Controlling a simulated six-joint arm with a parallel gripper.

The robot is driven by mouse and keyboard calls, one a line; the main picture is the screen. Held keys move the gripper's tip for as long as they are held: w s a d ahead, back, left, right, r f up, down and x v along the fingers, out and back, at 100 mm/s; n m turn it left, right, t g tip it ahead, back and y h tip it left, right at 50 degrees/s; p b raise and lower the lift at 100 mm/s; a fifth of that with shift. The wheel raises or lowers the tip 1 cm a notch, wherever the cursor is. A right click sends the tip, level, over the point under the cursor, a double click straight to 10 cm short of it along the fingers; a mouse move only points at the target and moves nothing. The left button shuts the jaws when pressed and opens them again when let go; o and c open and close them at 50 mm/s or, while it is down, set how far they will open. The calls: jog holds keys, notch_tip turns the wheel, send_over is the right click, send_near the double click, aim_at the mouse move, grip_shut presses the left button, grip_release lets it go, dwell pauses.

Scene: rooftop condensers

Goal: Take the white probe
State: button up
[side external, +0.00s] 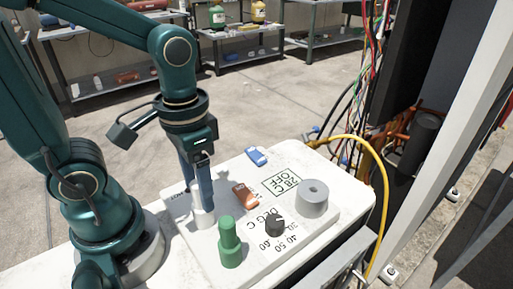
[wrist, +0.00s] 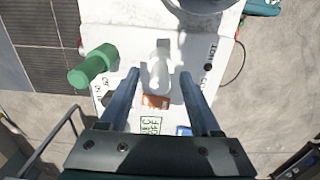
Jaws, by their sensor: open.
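The white probe (side external: 202,216) stands upright on the white panel, left of the green peg in the side view. In the wrist view the white probe (wrist: 160,72) shows between my two blue fingers, with a gap on each side. My gripper (side external: 203,198) is open and points down over the probe, with its fingers beside the probe's upper part. In the wrist view my gripper (wrist: 158,76) has its fingertips apart on either side of it. The fingers hide part of the probe in the side view.
A green peg (side external: 230,243) stands close to the probe. An orange-brown switch (side external: 244,196), a blue switch (side external: 256,156), a black dial (side external: 275,224) and a grey cylinder (side external: 313,198) are on the panel. A yellow hose (side external: 381,190) and loose wires hang at the right.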

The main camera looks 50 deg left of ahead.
jog(key=shift+f, duration=0.55)
grip_shut()
jog(key=shift+r, duration=0.15)
